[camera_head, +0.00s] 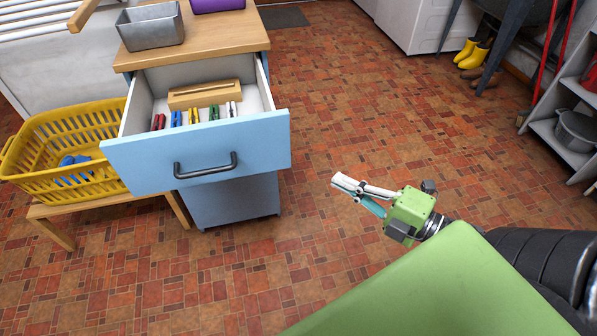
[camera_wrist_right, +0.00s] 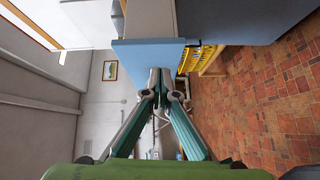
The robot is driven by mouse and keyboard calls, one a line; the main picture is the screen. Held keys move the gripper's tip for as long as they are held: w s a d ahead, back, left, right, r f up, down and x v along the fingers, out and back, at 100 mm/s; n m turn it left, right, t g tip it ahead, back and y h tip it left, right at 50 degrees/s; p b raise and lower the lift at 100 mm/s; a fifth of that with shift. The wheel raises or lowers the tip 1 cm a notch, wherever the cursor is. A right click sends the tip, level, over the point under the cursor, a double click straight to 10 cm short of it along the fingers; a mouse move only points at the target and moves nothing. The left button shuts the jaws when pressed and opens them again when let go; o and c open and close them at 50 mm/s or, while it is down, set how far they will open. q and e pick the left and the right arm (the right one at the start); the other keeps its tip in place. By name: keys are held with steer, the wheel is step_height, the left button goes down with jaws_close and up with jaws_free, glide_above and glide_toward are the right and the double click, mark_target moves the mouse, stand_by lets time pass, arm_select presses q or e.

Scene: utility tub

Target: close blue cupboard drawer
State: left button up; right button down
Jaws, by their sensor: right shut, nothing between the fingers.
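The blue cupboard (camera_head: 235,201) stands at the upper left of the head view with a wooden top. Its drawer (camera_head: 253,151) is pulled out, with a blue front and a dark bar handle (camera_head: 205,166). Inside lie several coloured clothes pegs (camera_head: 194,116) and a wooden block or box (camera_head: 204,94). My right gripper (camera_head: 337,181) is shut and empty, to the right of the drawer front and apart from it. In the right wrist view the blue drawer front (camera_wrist_right: 142,52) shows ahead of the closed fingers (camera_wrist_right: 160,74). My left gripper is not in view.
A yellow basket (camera_head: 75,115) sits on a wooden bench left of the drawer. A metal tin (camera_head: 150,27) and a purple container (camera_head: 217,5) stand on the cupboard top. Yellow boots (camera_head: 473,54) and a grey shelf (camera_head: 555,137) are at right. The tiled floor between is clear.

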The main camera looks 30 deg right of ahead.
step_height(320, 180, up, 2)
steer(key=s+a+n+y, duration=0.1)
steer(key=a+n+y, duration=0.1)
steer(key=a, duration=0.1)
steer(key=b, duration=0.1)
glide_toward(274, 145)
steer(key=s+a+x, duration=0.1)
steer(key=x, duration=0.4)
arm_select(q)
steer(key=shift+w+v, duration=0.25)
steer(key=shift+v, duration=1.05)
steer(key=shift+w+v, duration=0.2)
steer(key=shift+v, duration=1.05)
arm_select(e)
steer(key=shift+w+d, duration=0.25)
steer(key=shift+w, duration=0.55)
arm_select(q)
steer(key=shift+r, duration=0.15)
arm_select(e)
steer(key=shift+r, duration=0.1)
